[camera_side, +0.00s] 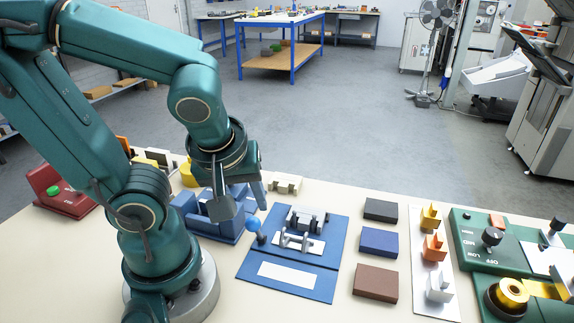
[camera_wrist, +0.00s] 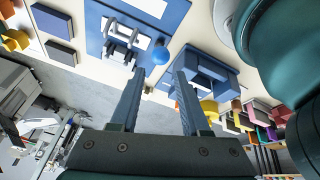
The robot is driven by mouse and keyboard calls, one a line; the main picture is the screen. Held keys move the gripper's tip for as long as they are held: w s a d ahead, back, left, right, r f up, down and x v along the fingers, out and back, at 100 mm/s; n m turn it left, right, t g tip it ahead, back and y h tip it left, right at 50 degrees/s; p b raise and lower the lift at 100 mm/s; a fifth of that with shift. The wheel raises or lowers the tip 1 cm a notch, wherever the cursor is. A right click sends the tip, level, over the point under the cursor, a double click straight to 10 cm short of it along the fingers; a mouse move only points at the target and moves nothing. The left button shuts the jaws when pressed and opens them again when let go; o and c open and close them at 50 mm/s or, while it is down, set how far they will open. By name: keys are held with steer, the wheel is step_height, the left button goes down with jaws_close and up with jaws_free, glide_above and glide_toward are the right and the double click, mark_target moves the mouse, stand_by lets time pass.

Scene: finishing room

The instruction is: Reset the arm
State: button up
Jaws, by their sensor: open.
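My gripper (camera_side: 242,208) hangs from my green arm over the table, left of centre in the side view. Its two fingers are apart with nothing held between them; the gap also shows in the wrist view (camera_wrist: 160,76). The fingertips are near a blue ball knob (camera_side: 254,224), which shows just beyond them in the wrist view (camera_wrist: 160,56). I cannot tell whether they touch it. A blue block-like fixture (camera_side: 233,229) is partly hidden behind the gripper. A blue board (camera_side: 323,259) with grey metal fittings (camera_side: 299,241) lies to the right.
Black (camera_side: 380,210), blue (camera_side: 378,242) and brown (camera_side: 375,282) blocks lie on the cream table (camera_side: 345,306). A white strip (camera_side: 420,292) holds yellow, orange and white pieces. A green machine (camera_side: 466,253) stands at right, a red box with a green button (camera_side: 64,194) at left. Air above the table's right side is clear.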

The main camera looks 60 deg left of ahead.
steer(key=w+d+r+m+t+h, duration=0.2)
steer(key=d+r+m+h, duration=0.1)
steer(key=m, duration=1)
steer(key=shift+d+r+t, duration=0.3)
steer(key=shift+d+r, duration=0.35)
steer(key=shift+d, duration=0.3)
